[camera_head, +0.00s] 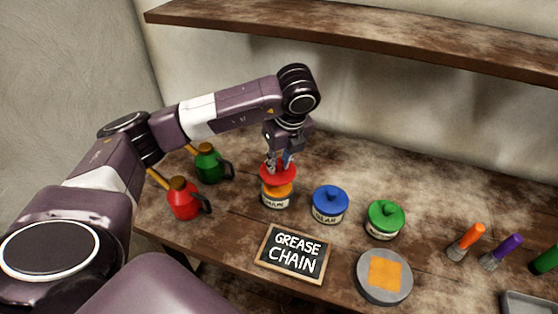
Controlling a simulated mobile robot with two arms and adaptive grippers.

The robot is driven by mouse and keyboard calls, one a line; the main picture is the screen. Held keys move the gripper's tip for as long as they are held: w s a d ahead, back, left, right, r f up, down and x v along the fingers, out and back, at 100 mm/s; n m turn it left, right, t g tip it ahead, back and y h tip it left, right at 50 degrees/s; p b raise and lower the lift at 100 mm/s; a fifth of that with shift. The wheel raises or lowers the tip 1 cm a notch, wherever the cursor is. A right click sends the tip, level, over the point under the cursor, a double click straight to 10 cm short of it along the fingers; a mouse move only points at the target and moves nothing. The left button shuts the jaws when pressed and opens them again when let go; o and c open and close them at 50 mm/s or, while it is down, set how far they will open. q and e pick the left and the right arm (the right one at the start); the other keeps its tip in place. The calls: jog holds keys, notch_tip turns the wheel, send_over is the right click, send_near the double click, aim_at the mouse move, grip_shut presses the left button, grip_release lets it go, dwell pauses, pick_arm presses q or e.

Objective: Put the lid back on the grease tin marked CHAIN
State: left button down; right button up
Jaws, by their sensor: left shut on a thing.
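The red lid (276,175) is in my left gripper (280,160), which is shut on it from above. The lid is directly over an open tin (276,202) with a pale label that seems to read CHAIN. Orange grease shows at the tin's mouth below the lid. The lid looks slightly above the rim; I cannot tell whether it touches. My right gripper is not in view.
A blue-lidded tin (329,204) and a green-lidded tin (384,219) stand to the right. A GREASE CHAIN board (294,253) and a round grey piece with an orange square (385,277) lie in front. Red (183,200) and green (208,164) oil cans stand left.

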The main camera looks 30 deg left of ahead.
aim_at(280, 172)
pick_arm(q)
jog(key=shift+f+b, duration=0.35)
jog(key=shift+f, duration=0.55)
jog(key=shift+f+b, duration=1.35)
jog(key=shift+f, duration=0.5)
jog(key=shift+f+b, duration=0.15)
jog(key=shift+b, duration=0.8)
dwell(0.6)
jog(key=c, duration=1.7)
grip_release()
jog(key=shift+o, duration=0.6)
jog(key=o, duration=0.4)
